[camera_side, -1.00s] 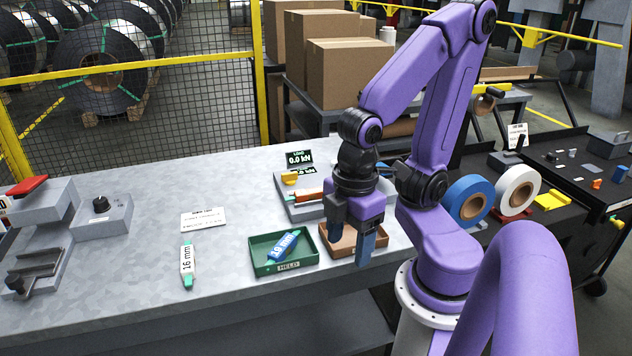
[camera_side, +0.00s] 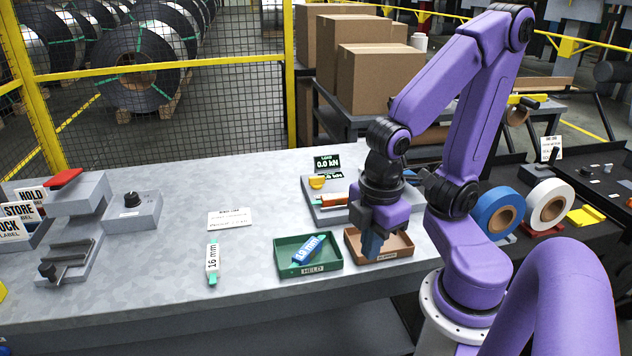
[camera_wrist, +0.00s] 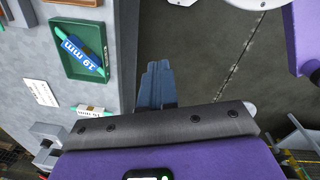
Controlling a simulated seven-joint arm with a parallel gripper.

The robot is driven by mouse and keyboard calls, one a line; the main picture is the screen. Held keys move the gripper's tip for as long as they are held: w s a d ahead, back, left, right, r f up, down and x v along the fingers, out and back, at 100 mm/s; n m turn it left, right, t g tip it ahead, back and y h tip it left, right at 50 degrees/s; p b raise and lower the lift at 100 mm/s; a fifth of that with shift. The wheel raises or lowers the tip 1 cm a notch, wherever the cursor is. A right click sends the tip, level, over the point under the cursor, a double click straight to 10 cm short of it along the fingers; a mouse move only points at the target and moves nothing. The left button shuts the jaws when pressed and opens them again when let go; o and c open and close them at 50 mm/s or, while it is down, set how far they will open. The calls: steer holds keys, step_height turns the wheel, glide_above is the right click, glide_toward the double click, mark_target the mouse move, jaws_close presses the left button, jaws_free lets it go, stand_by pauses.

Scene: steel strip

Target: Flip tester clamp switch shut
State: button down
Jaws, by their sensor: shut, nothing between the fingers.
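The tester is a grey unit (camera_side: 322,213) on the bench, with a black display (camera_side: 327,163) above it reading 0.0 kN. A yellow knob or lever (camera_side: 317,181) stands on its left part, and an orange-red piece (camera_side: 333,201) lies across it. I cannot tell which part is the clamp switch, and my arm hides the tester's right portion. My gripper (camera_side: 372,243) is shut and empty, pointing down in front of the brown tray in the side view. Its blue fingers (camera_wrist: 157,85) show together in the wrist view, beyond the bench edge.
A green tray (camera_side: 281,262) holds a blue labelled strip (camera_side: 308,248). A white 16 mm strip (camera_side: 212,262) lies left of it. The brown tray (camera_side: 404,247) is beside the gripper. Grey devices (camera_side: 132,212) stand at left, tape rolls (camera_side: 497,212) at right.

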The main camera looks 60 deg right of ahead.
steer(key=w+d+f+n+t+h, duration=0.3)
steer(key=w+d+n+t+h, duration=0.1)
steer(key=w+d+n, duration=0.3)
steer(key=w+d+f+n+t+h, duration=0.3)
steer(key=w+d+n, duration=0.4)
steer(key=w+d, duration=0.5)
steer(key=shift+w+d+f+t+h, duration=0.15)
steer(key=shift+w+d+t+h, duration=0.05)
steer(key=shift+w+t+h, duration=0.25)
glide_toward(313, 181)
steer(key=shift+s+a+f, duration=0.15)
steer(key=shift+a+f, duration=0.05)
steer(key=shift+f, duration=0.25)
steer(key=shift+s+a+f, duration=0.15)
steer(key=shift+a+f, duration=0.05)
steer(key=shift+f, duration=0.3)
steer(key=w+d, duration=0.1)
steer(key=w+d+f, duration=0.1)
steer(key=w+d, duration=0.1)
steer(key=shift+w+d+f, duration=0.15)
steer(key=shift+w+d, duration=0.05)
steer(key=shift+d, duration=0.05)
steer(key=shift+w+d, duration=0.55)
steer(key=shift+w, duration=0.05)
